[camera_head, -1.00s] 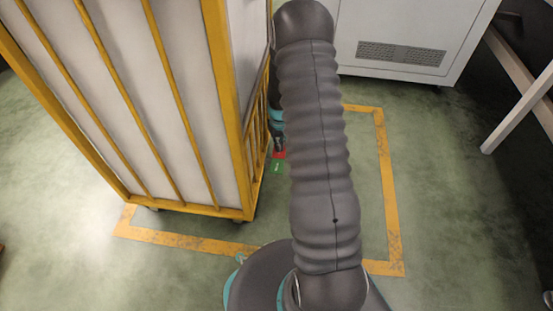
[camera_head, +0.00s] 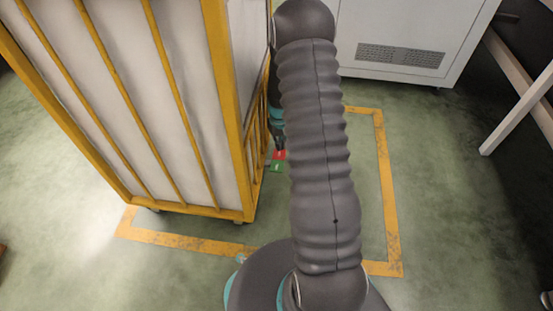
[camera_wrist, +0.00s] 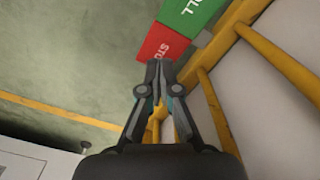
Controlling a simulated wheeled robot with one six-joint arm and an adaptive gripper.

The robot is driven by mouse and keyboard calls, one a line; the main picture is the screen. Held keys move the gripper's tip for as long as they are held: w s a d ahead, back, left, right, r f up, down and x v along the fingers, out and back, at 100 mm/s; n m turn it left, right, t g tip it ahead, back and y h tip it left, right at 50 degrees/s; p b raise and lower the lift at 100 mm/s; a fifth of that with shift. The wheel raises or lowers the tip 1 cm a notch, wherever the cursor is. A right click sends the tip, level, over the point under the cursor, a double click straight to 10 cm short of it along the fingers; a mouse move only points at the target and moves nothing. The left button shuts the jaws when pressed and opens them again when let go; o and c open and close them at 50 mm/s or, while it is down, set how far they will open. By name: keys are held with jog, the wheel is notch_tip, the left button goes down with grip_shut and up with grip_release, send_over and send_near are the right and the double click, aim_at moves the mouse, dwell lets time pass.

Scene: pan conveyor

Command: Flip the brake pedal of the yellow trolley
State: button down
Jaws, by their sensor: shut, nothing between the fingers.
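The yellow trolley (camera_head: 228,110) has a yellow frame with white panels and stands at the left in the head view. Its brake pedal shows at its right side, low near the floor, with a red part (camera_head: 280,155) and a green part (camera_head: 276,168). In the head view my arm partly hides the gripper.
A yellow floor line (camera_head: 389,190) frames the area around the trolley. A white cabinet (camera_head: 400,35) with a vent stands at the back. A light beam or leg (camera_head: 515,115) is at the right. Open green floor lies at the right and front.

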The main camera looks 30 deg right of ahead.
aim_at(280, 159)
notch_tip(280, 159, up, 5)
jog(key=shift+f+p, duration=0.2)
jog(key=shift+p, duration=0.95)
jog(key=shift+s, duration=0.1)
jog(key=s, duration=0.1)
jog(key=s+a+g, duration=0.1)
jog(key=shift+s+f+m, duration=0.3)
jog(key=shift+s+f, duration=0.05)
jog(key=s+a+r+t+p, duration=0.2)
jog(key=s+a+r, duration=0.3)
jog(key=r, duration=0.9)
jog(key=s+a+r+n+t+p, duration=0.1)
jog(key=s+a+r, duration=0.4)
jog(key=s+r, duration=0.7)
jog(key=s+a+r+t+p, duration=0.3)
jog(key=s+a+r, duration=0.2)
jog(key=r, duration=1.2)
jog(key=shift+s+a+t, duration=0.3)
jog(key=shift+s+a, duration=0.1)
jog(key=shift+s, duration=1.25)
